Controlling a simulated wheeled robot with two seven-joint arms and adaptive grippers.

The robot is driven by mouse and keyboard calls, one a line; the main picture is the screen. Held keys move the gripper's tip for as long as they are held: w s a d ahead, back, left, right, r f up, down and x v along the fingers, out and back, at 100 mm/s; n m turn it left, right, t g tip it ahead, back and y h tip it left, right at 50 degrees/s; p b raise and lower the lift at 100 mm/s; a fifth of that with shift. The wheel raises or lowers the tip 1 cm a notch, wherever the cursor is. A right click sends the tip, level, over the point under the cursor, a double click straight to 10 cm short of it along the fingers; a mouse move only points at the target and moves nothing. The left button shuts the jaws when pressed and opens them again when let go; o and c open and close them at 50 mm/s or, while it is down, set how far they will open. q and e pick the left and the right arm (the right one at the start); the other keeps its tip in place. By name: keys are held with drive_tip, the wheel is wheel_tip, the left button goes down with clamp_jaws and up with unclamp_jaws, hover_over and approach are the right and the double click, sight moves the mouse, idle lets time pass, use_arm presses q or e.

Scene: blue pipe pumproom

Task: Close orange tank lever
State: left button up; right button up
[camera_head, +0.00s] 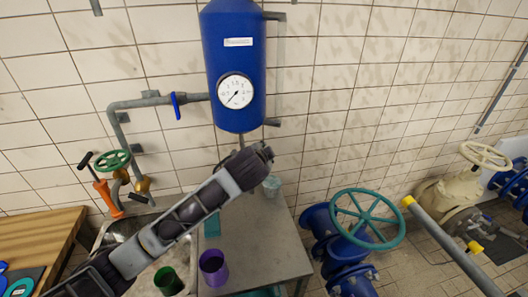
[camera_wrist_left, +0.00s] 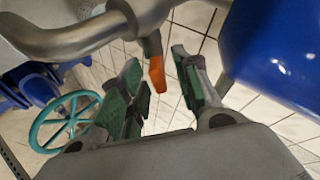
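The blue tank (camera_head: 236,60) with a round white gauge (camera_head: 235,91) hangs on the tiled wall. In the left wrist view the tank (camera_wrist_left: 275,50) is at the right and a grey pipe (camera_wrist_left: 60,40) crosses the top left. An orange lever (camera_wrist_left: 157,65) hangs below the pipe, between the spread green-padded fingers of my left gripper (camera_wrist_left: 160,78). Contact with the lever cannot be told. In the head view my left arm reaches from lower left to below the tank. The orange lever is not visible there.
A blue lever (camera_head: 177,104) sits on the pipe left of the tank. A green handwheel (camera_head: 111,160) and orange fitting (camera_head: 108,198) stand by the sink. A metal table (camera_head: 265,250) lies under my arm. A teal wheel (camera_head: 367,218) is at right.

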use_arm(q)
drive_tip(key=shift+p+x, duration=0.4)
drive_tip(key=shift+x, duration=1.95)
clamp_jaws()
